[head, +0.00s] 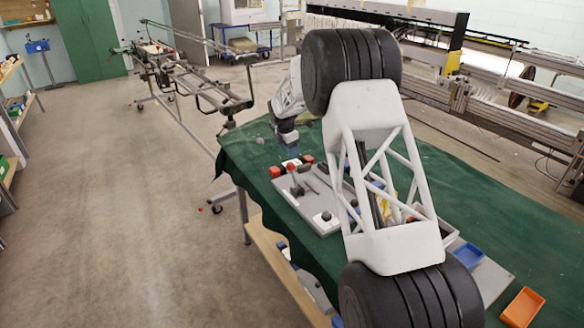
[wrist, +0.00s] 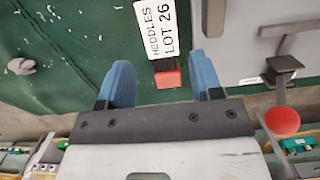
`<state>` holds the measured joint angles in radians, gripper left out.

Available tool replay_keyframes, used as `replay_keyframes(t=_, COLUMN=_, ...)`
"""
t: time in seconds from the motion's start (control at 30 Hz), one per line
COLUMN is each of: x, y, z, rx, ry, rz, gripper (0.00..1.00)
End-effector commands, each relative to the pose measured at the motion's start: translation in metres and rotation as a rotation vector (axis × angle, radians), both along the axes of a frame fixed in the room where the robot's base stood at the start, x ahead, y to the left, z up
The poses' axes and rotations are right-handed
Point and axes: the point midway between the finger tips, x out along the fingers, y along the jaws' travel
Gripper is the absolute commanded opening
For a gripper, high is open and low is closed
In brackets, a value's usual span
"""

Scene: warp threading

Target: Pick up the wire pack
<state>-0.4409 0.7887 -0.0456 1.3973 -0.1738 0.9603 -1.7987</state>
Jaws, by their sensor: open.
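The wire pack, with a white label reading "HEDDLES LOT 26" (wrist: 155,28) and a red end (wrist: 167,78), lies at the upper middle of the wrist view, partly cut off by the top edge. In the head view its white label (head: 291,163) shows small between red parts, just below my gripper (head: 286,138). In the wrist view my gripper (wrist: 163,80) is open. Its two blue fingertips stand apart to either side of the red end, with nothing held between them. I cannot tell the height gap to the pack.
A grey board (head: 318,214) with tools lies right beside the pack on the green cloth (head: 262,190). A red ball knob (wrist: 282,121) is near the right finger. A grey lump (wrist: 22,66) lies at left.

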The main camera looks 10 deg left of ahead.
Motion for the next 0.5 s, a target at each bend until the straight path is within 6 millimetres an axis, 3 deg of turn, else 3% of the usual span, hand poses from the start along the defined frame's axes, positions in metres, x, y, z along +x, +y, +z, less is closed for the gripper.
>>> replay_keyframes(t=0.2, x=0.002, y=-0.002, z=-0.017, rx=0.000, ry=0.000, rz=0.000, gripper=0.60)
replay_keyframes(t=0.5, x=0.002, y=-0.002, z=-0.020, rx=0.000, ry=0.000, rz=0.000, gripper=0.60)
